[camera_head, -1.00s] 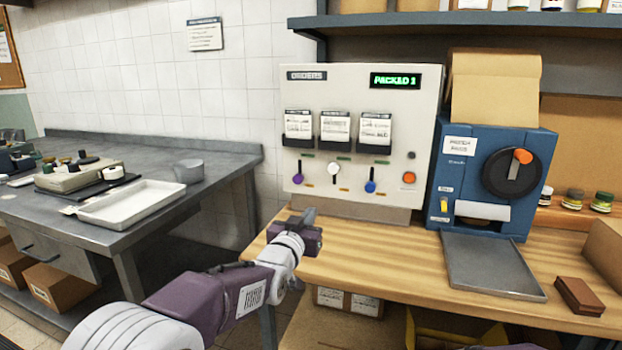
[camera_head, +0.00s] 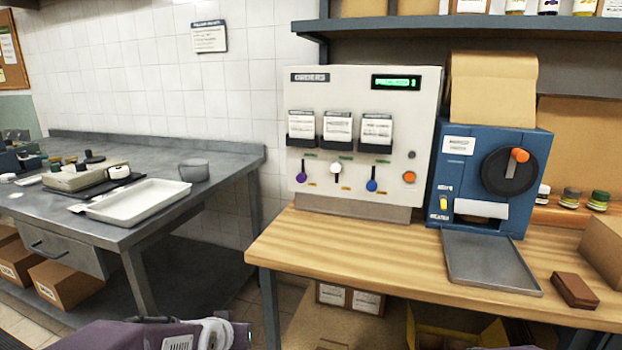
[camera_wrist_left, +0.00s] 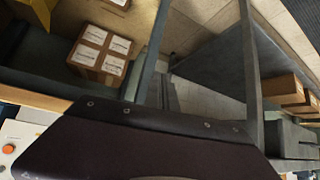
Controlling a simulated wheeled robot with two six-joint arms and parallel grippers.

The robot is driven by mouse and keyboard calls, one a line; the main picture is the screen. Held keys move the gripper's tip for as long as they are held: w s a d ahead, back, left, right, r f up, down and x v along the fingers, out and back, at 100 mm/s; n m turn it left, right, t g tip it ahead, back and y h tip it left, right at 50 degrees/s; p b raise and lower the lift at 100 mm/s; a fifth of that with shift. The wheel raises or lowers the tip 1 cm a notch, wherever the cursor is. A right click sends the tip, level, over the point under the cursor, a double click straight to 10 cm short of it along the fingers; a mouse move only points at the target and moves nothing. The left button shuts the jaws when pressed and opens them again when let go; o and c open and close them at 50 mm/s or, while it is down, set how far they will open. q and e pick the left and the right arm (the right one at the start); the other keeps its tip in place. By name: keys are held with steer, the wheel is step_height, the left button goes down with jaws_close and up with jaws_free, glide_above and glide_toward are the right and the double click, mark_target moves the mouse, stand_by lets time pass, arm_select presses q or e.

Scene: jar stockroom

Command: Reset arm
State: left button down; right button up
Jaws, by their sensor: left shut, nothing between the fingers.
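My left arm (camera_head: 150,336) comes in low at the bottom edge of the head view. Its left gripper (camera_head: 241,336) is only partly in the picture, below and left of the wooden counter's front edge. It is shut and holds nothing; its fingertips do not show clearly. In the left wrist view, a dark purple housing of mine (camera_wrist_left: 150,145) fills the lower middle. My right gripper is not in view; only a sliver of purple shows at the bottom right of the head view.
The wooden counter (camera_head: 340,252) bears the orders panel (camera_head: 375,95), the blue machine (camera_head: 465,150), its grey tray (camera_head: 490,265) and a brown block (camera_head: 575,290). A steel table (camera_head: 150,215) with a white tray (camera_head: 140,203) stands left. Boxes (camera_head: 350,298) sit beneath the counter.

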arm_select(q)
steer(key=s+f+g, duration=0.4)
steer(key=s+f, duration=0.1)
steer(key=s, duration=0.4)
steer(key=s+f+g, duration=0.3)
steer(key=s+f, duration=0.2)
steer(key=s, duration=0.4)
step_height(320, 180, up, 30)
steer(key=s+p, duration=0.1)
steer(key=p, duration=2.8)
steer(key=shift+a+f+g+p, duration=0.15)
steer(key=shift+a+g+p, duration=0.2)
steer(key=shift+a+g, duration=0.05)
